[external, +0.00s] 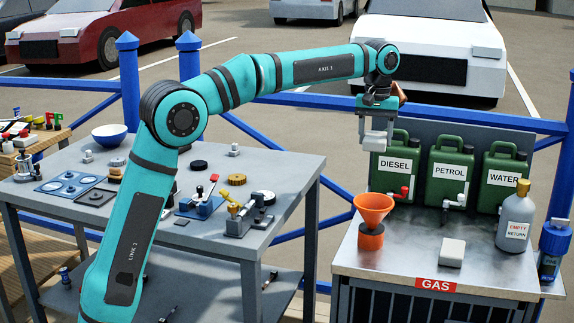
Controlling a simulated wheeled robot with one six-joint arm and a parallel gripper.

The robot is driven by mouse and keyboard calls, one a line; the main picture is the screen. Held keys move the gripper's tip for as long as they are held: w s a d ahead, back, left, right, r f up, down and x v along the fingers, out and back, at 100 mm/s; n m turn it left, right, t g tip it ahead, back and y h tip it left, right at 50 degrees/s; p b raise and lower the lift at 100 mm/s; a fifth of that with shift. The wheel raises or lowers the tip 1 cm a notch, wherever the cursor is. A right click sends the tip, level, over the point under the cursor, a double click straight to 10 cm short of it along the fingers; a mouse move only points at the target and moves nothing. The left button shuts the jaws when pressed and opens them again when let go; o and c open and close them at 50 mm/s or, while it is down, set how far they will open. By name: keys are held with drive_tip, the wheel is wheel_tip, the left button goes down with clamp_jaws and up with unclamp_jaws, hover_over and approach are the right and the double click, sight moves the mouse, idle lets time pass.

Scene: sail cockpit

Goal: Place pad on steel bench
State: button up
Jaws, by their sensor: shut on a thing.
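The held pad is in the air, in front of the diesel can in the picture. Another whitish block (452,252) lies on the bench top, right of the orange funnel. The bench carries a red GAS label on its front edge.
An orange funnel (374,209) stands on the bench's left side. Diesel (395,165), petrol (449,170) and water (503,178) cans line the back. A grey bottle (515,222) stands at right. Bare steel shows around the whitish block. A cluttered grey table (290,165) stands left.

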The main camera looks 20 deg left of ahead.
hover_over(414, 250)
drive_tip(key=shift+m, duration=0.3)
drive_tip(key=shift+s+f, duration=0.15)
drive_tip(key=shift+f, duration=10.75)
drive_tip(key=shift+f, duration=0.1)
drive_tip(key=o, duration=1)
wheel_tip(414, 250, up, 12)
drive_tip(key=shift+r, duration=0.1)
